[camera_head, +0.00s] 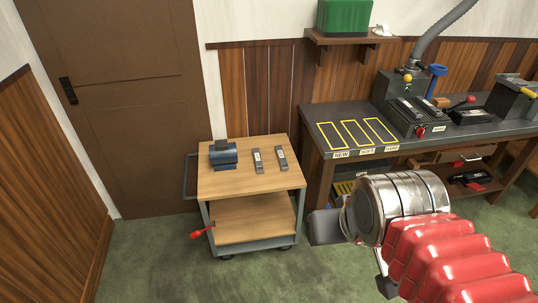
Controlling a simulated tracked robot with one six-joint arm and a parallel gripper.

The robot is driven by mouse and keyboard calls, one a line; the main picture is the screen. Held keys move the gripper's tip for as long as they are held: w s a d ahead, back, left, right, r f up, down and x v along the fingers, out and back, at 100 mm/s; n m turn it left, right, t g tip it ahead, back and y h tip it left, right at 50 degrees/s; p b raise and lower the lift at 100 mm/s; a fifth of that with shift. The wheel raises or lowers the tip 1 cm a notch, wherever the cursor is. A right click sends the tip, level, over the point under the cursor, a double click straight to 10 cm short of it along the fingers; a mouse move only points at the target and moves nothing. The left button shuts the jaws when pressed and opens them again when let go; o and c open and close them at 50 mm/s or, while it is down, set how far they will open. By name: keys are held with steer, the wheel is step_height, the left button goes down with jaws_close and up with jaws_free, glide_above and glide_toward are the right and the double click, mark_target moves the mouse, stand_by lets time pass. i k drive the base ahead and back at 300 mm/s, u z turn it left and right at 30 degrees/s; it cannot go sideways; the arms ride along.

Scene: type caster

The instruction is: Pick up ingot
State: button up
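Two small grey bars with pale labels, which look like the ingots, lie apart on the top of the wooden cart (230,190). One bar (257,161) is near the middle and the other bar (281,158) is to its right. My gripper (345,240) is at the end of my red-sleeved arm, in front of the workbench and to the right of the cart. It is apart from both bars. Dark parts show at its left and lower side, but the fingertips are not clear, so I cannot tell whether it is open or shut.
A blue device (223,153) sits on the cart's left side. A red-handled tool (203,231) sticks out from its lower shelf. The dark workbench (310,130) has yellow-outlined slots (355,133) and machinery (405,112). Green floor (160,250) is free left of the cart.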

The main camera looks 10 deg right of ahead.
mark_target(260, 169)
steer(key=z, duration=0.15)
steer(key=i, duration=0.85)
steer(key=u, duration=0.3)
